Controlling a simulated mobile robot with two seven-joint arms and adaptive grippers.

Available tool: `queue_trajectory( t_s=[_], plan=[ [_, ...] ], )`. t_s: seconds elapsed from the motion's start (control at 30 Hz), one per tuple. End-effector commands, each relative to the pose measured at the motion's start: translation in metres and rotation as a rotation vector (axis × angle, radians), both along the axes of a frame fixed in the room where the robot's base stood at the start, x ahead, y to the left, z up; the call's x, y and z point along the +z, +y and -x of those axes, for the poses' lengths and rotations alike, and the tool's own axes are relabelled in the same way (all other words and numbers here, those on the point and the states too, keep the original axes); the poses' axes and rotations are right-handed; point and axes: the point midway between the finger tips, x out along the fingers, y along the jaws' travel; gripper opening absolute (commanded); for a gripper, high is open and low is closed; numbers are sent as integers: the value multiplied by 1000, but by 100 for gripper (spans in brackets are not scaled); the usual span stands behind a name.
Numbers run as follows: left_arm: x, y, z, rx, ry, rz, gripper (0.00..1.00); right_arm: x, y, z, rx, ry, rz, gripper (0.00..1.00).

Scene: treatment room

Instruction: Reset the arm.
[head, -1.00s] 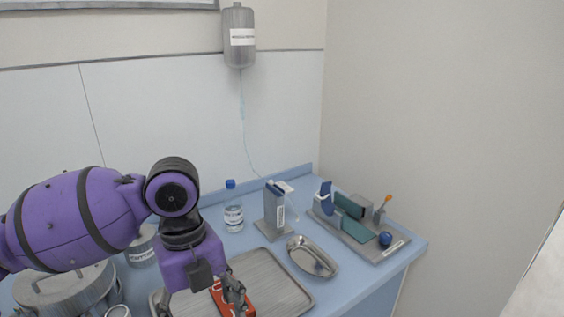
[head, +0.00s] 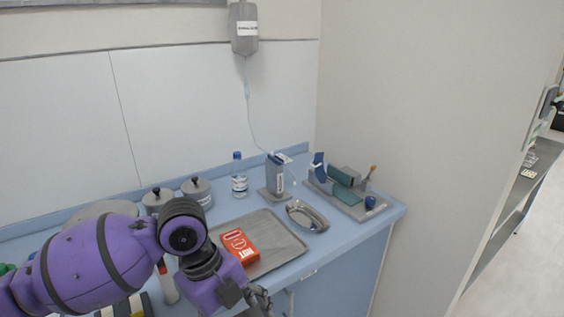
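My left arm, purple with black bands, comes in from the left. Its gripper (head: 260,300) is low in the view, in front of the metal tray and partly cut off by the bottom edge. Only some dark finger parts show, so I cannot tell whether it is open or shut. I see nothing clearly held in it. A red box marked HOT (head: 241,246) lies on the metal tray (head: 283,251), behind the gripper and apart from it. My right gripper is not in view.
On the blue counter stand lidded metal pots (head: 198,190), a clear bottle (head: 239,180), a grey stand (head: 276,178), a kidney dish (head: 307,216) and a grey board with a blue ball (head: 371,203). A bag (head: 243,30) hangs on the wall. Shelving (head: 520,190) stands far right.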

Motion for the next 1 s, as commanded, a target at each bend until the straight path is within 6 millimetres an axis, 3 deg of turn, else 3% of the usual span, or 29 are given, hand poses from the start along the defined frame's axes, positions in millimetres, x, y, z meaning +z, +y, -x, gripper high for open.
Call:
queue_trajectory(
  t_s=[0.3, 0.47, 0.57, 0.77, 1.0],
  plan=[
    [-91, -55, 11, 533, 52, 314, 73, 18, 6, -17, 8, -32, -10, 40],
    [-134, -57, 21, 887, 82, 462, 73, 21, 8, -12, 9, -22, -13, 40],
    [-161, -45, 33, 1113, 92, 536, 73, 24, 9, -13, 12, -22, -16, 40],
    [-211, 4, 79, 1562, 75, 633, 73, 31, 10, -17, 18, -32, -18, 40],
    [-253, 78, 171, 1990, -22, 660, 73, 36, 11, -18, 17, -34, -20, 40]
  ],
)
